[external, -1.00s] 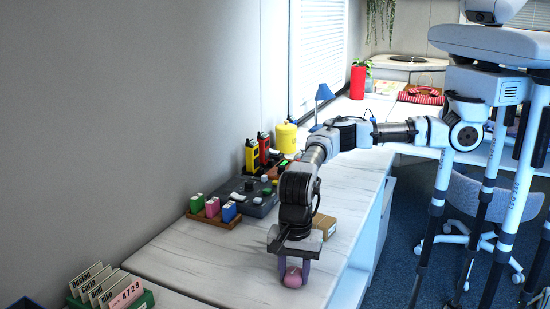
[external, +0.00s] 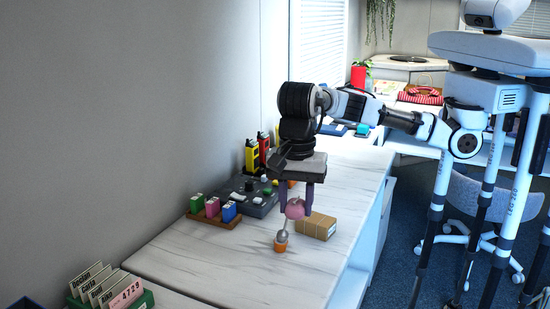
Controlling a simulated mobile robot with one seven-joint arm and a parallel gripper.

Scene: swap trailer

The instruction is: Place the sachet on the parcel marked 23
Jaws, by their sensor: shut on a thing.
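My gripper (external: 295,208) is shut on a rounded pink thing (external: 295,209), which I take to be the sachet. It hangs above the white counter, with one dark finger on each side. A brown cardboard parcel (external: 316,227) lies on the counter just to the right of and below the gripper. No number can be read on it from here.
A small orange cup (external: 281,243) with a spoon stands on the counter (external: 215,262) below the gripper. A dark console (external: 249,196), a rack of coloured blocks (external: 213,214) and yellow and red handsets (external: 252,155) line the wall. A green card holder (external: 143,302) is at front left.

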